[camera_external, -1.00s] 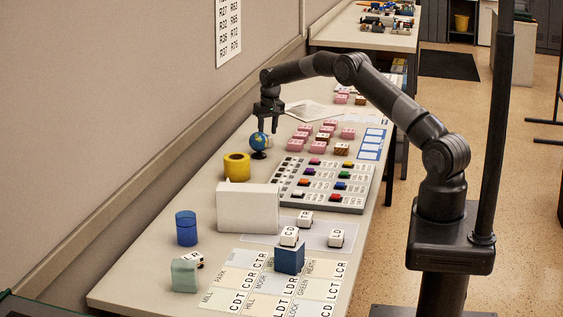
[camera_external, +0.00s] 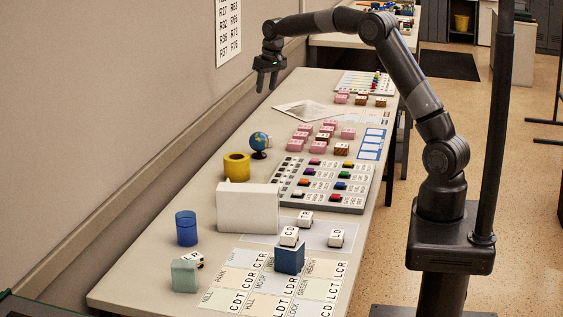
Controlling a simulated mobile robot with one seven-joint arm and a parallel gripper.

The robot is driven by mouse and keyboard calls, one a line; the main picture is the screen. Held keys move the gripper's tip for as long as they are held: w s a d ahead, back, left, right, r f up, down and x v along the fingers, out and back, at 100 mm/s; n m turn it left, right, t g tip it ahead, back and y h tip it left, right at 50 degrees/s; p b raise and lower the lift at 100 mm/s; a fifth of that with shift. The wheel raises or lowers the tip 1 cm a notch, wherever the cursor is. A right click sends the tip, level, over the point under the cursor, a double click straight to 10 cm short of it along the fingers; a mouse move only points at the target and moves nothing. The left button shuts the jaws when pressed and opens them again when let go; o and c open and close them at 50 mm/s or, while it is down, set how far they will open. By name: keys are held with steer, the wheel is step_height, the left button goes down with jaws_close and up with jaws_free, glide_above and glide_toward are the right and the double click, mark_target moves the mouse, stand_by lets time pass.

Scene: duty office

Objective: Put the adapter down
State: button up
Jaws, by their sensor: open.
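My gripper (camera_external: 267,84) is open, with its fingers pointing down and nothing visible between them. It hangs above the far left part of the long table (camera_external: 225,205), near the wall. I cannot tell which object is the adapter. A small globe (camera_external: 259,141) on a dark stand is below and nearer than my gripper, apart from it. A yellow roll (camera_external: 237,167) stands in front of the globe.
A white box (camera_external: 248,208), blue cup (camera_external: 186,228) and pale green block (camera_external: 184,275) stand at left. A lettered cube (camera_external: 289,236) sits on a blue block (camera_external: 289,260). A grey board (camera_external: 325,202) holds coloured pieces; pink blocks (camera_external: 295,145) lie beyond. Open tabletop lies near the globe.

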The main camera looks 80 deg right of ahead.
steer(key=s+a+r+n+t, duration=0.1)
steer(key=s+a+r, duration=0.3)
steer(key=s+a, duration=0.25)
steer(key=s+a+r+n, duration=0.1)
steer(key=s+a+r, duration=0.2)
steer(key=s+a, duration=0.35)
steer(key=s+a+r+n+t, duration=0.15)
steer(key=s+a+r, duration=0.3)
steer(key=a, duration=0.45)
steer(key=s+a+f+n, duration=0.1)
steer(key=s+a+f, duration=0.3)
steer(key=s, duration=0.6)
steer(key=s+a+f+n+y, duration=0.1)
steer(key=s+a+f, duration=0.3)
steer(key=s, duration=0.6)
steer(key=shift+s+a+n+t, duration=0.35)
steer(key=shift+a+n+t, duration=0.1)
steer(key=shift+a+n, duration=0.35)
